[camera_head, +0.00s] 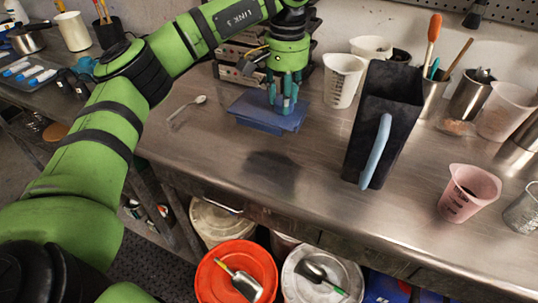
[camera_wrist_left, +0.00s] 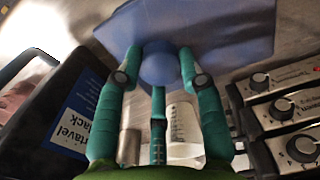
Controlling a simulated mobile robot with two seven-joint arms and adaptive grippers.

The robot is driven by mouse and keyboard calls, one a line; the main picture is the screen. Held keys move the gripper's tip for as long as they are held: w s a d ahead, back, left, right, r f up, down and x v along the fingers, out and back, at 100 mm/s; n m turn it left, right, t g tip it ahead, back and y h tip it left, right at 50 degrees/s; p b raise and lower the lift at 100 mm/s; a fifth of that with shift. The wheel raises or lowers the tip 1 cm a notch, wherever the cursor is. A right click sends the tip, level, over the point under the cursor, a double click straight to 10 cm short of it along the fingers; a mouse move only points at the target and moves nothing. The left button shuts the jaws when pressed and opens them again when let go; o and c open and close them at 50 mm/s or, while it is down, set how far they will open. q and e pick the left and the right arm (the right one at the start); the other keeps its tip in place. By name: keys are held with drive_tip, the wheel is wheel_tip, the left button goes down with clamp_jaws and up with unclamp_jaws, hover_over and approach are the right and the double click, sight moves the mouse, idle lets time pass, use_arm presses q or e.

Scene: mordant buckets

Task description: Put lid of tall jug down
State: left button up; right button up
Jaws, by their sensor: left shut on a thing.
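My left gripper (camera_head: 285,100) is shut on the blue lid (camera_head: 258,112) by its knob. In the left wrist view, my left gripper's fingers (camera_wrist_left: 160,68) close around the round blue knob, with the flat blue lid (camera_wrist_left: 225,25) beyond them. The lid is held above the steel bench, and a dark shadow lies on the bench in front of it. The tall jug (camera_head: 375,125), black with a light blue handle, stands to the right of the lid with its top open. Part of it, with a blue label, shows in the left wrist view (camera_wrist_left: 45,120). My right gripper is not in view.
The steel bench (camera_head: 225,160) is clear below and in front of the lid. A spoon (camera_head: 187,108) lies to the left. Control boxes (camera_head: 235,62) stand behind, and a white measuring cup (camera_head: 342,80) stands between lid and jug. A pink beaker (camera_head: 467,195) is at right.

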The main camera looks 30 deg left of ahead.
use_arm(q)
drive_tip(key=shift+w+a, duration=0.1)
drive_tip(key=shift+w, duration=0.05)
wheel_tip(320, 180, down, 5)
drive_tip(key=shift+a+f+p, duration=0.1)
drive_tip(key=shift+a+p, duration=0.05)
drive_tip(key=shift+p, duration=0.15)
drive_tip(key=shift+f, duration=0.65)
wheel_tip(320, 180, down, 3)
drive_tip(key=shift+f+p, duration=0.1)
drive_tip(key=shift+p, duration=0.3)
drive_tip(key=shift+f, duration=0.2)
drive_tip(key=o, duration=1.1)
drive_tip(key=shift+o, duration=0.2)
